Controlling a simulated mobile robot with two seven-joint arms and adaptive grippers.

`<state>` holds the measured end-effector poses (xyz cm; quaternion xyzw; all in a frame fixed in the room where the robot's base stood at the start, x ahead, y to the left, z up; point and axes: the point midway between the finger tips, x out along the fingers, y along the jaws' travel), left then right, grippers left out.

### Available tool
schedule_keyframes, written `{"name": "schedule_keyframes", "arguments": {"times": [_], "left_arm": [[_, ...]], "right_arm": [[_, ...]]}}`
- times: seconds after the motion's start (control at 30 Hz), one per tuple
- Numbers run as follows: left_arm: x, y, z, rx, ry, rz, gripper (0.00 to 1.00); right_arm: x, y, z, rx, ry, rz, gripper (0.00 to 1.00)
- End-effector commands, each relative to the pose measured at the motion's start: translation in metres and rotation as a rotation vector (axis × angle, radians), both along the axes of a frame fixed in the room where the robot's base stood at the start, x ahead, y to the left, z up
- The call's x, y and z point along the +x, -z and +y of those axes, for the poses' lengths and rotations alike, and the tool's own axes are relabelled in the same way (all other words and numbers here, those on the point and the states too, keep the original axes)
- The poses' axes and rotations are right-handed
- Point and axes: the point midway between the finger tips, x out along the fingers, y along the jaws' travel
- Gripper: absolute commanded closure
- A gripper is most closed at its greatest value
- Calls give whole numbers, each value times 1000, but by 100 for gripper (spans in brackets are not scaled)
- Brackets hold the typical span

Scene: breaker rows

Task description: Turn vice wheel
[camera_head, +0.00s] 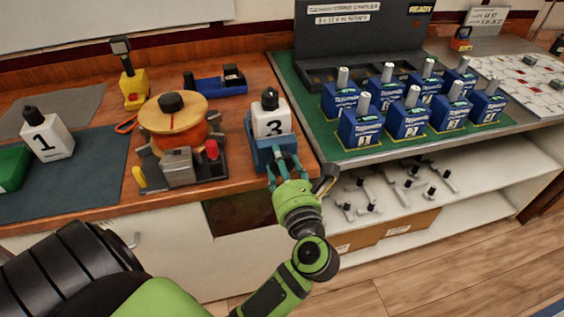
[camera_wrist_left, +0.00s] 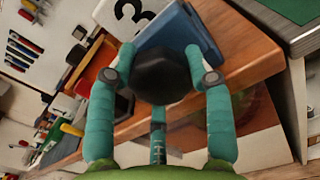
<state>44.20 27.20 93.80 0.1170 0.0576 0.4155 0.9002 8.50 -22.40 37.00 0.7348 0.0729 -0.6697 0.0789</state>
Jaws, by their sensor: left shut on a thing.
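The blue vice (camera_head: 262,157) stands at the front edge of the wooden bench, with a white block marked 3 (camera_head: 270,124) held upright in it. In the left wrist view the vice (camera_wrist_left: 178,28) and part of the block (camera_wrist_left: 132,14) show beyond the fingers. The dark, faceted vice wheel (camera_wrist_left: 160,76) sits between my teal fingers there. My left gripper (camera_head: 284,166) reaches the vice's front from below and is shut on the wheel. In the head view the fingers hide the wheel. My right gripper is in neither view.
Left of the vice is an orange round fixture with a wooden top (camera_head: 172,107). A white block marked 1 (camera_head: 46,136) stands farther left. Blue numbered units (camera_head: 408,120) stand in rows on a green mat at right. Below them is an open shelf with loose handles (camera_head: 405,187).

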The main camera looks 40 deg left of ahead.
Motion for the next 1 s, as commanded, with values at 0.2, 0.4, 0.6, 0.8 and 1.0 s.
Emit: {"name": "schedule_keyframes", "arguments": {"times": [0.2,0.4,0.6,0.8,1.0], "left_arm": [[2,-8,0,42,4,25,81],[2,-10,0,114,3,109,81],[3,-12,-1,218,3,232,81],[3,-11,-1,313,3,342,81],[4,-10,-1,383,4,423,81]], "right_arm": [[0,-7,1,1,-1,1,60],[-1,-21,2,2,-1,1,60],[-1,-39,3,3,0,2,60],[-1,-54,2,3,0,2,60],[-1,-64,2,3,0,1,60]]}}
